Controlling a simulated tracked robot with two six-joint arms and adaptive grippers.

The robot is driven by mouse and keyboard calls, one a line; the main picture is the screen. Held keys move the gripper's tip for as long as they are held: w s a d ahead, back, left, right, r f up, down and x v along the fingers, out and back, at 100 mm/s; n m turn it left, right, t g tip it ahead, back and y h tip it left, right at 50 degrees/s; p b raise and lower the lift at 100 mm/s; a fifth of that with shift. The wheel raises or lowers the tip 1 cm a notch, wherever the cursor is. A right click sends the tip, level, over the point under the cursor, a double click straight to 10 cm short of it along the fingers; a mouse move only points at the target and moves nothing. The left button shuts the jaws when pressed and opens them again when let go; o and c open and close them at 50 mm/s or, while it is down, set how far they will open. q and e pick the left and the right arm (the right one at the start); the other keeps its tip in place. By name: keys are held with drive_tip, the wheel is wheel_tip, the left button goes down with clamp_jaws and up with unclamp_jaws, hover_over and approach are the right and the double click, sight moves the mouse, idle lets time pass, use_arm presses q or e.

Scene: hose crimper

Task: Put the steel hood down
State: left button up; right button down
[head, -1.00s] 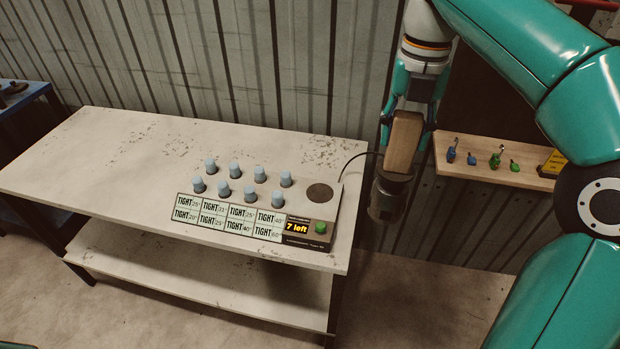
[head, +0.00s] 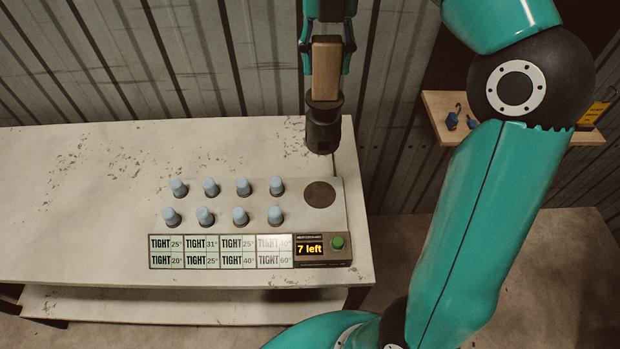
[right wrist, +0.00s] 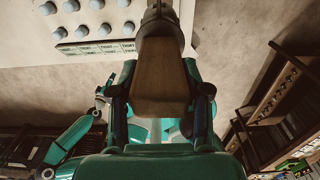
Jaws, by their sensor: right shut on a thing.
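The steel hood (head: 323,130) is a dark grey cylinder with a wooden block handle (head: 326,72). My right gripper (head: 326,48) is shut on the handle, and the hood hangs below it, upright or nearly so. In the head view the hood appears above the table's back right corner, just behind a dark round pad (head: 320,194) on the panel. In the right wrist view the handle (right wrist: 160,75) fills the jaws and hides most of the hood. My left gripper (right wrist: 102,98) shows small in that view; its jaws are unclear.
The pale panel holds two rows of blue-grey caps (head: 243,186), TIGHT labels (head: 205,251), a display (head: 310,249) reading "7 left" and a green button (head: 338,242). The worn white table (head: 70,185) is clear to the left. A wooden shelf (head: 436,104) hangs at the right.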

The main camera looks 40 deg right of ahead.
drive_tip(key=shift+w+f, duration=0.2)
drive_tip(key=shift+f, duration=0.15)
wheel_tip(320, 180, down, 19)
drive_tip(key=b, duration=0.2)
drive_tip(key=shift+s, duration=0.15)
drive_tip(key=shift+f, duration=0.1)
drive_tip(key=c, duration=0.5)
unclamp_jaws()
drive_tip(key=shift+c, duration=0.2)
